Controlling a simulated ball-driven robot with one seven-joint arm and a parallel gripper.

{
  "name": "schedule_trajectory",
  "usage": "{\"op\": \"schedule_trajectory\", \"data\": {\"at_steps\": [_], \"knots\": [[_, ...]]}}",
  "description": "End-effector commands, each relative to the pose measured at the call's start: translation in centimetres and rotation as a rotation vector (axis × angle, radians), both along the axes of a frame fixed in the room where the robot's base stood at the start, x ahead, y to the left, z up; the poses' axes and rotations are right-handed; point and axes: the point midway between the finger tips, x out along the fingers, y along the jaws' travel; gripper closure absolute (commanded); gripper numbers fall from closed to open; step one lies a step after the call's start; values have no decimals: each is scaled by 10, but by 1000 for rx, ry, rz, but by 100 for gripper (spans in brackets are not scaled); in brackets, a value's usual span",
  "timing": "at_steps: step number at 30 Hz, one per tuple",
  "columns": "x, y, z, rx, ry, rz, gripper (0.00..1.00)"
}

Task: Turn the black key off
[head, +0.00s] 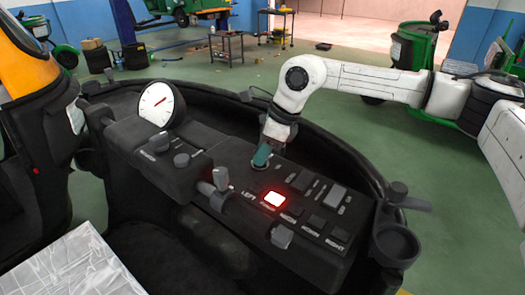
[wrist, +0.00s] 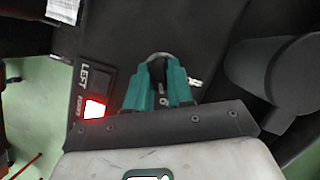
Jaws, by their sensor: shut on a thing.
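My gripper (head: 262,157) reaches down to the dark control panel (head: 232,178), its teal fingers touching down near the far edge. In the wrist view its fingers (wrist: 159,76) are closed around the black key (wrist: 157,70), one on each side. A silver ring of the key's lock shows just beyond the fingertips. Most of the key is hidden between the fingers, and in the head view it is fully hidden. I cannot tell which way the key is turned.
A lit red button (head: 274,199) sits beside my gripper, with dark buttons (head: 315,222) to its right. Levers (head: 220,181) and knobs (head: 181,160) rise from the panel. A round white gauge (head: 160,103) stands left. A cup holder (head: 396,244) is at right.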

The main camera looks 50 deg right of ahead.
Motion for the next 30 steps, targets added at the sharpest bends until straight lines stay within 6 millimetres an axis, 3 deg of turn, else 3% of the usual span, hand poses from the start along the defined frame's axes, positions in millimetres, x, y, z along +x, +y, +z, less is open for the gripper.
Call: {"op": "schedule_trajectory", "data": {"at_steps": [14,30], "knots": [[1,-1,-2,0,0,152,100],[4,-3,-1,1,-1,646,100]]}}
